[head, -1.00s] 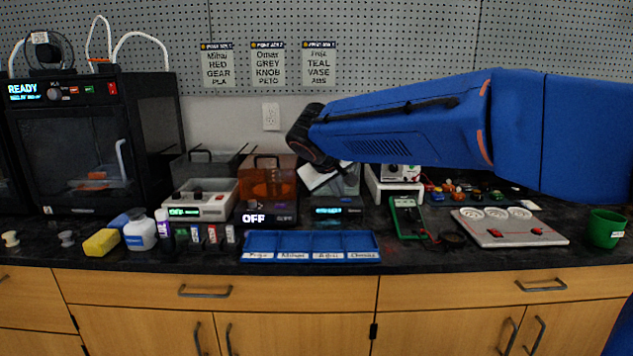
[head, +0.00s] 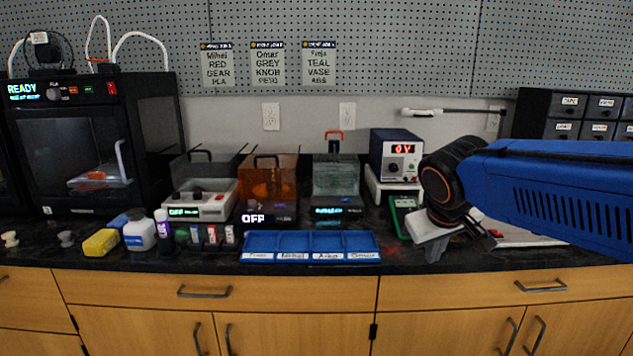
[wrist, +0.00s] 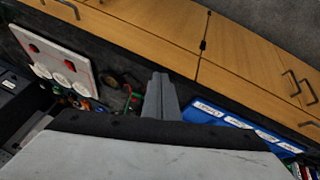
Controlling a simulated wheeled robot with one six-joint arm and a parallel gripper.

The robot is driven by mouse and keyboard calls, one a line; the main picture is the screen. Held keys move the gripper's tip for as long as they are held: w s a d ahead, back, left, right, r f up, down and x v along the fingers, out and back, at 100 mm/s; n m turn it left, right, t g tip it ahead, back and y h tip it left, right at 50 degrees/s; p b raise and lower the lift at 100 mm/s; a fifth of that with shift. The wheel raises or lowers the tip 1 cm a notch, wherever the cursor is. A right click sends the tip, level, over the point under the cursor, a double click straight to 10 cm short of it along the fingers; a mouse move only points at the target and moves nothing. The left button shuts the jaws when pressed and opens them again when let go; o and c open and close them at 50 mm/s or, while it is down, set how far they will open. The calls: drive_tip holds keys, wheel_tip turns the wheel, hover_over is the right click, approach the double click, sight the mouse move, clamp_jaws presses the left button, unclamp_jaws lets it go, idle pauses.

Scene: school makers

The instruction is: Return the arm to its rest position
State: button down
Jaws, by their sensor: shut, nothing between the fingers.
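My blue arm comes in from the right in the head view. Its black wrist and pale gripper (head: 432,252) hang over the right part of the dark counter, in front of the green multimeter (head: 402,216). In the wrist view my gripper's grey fingers (wrist: 160,96) are together with nothing between them. The multimeter is partly hidden behind my gripper. My arm also covers much of the white board (head: 508,238) on the counter.
A blue tray (head: 310,256) with labelled compartments lies left of my gripper at the counter's front. A power supply (head: 396,155), a clear tank (head: 336,178) and an orange tank (head: 268,182) stand behind. A 3D printer (head: 70,140) is far left. Drawers (head: 570,112) stand back right.

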drive_tip(key=s+d+f+m+y, duration=0.1)
drive_tip(key=s+d+f, duration=0.1)
drive_tip(key=s+f, duration=0.3)
drive_tip(key=s+d+f+m+y, duration=0.1)
drive_tip(key=s+f, duration=0.5)
drive_tip(key=s, duration=0.7)
drive_tip(key=shift+s+d+f+m+g, duration=0.15)
drive_tip(key=shift+s+d+m+g, duration=0.2)
drive_tip(key=shift+d, duration=0.35)
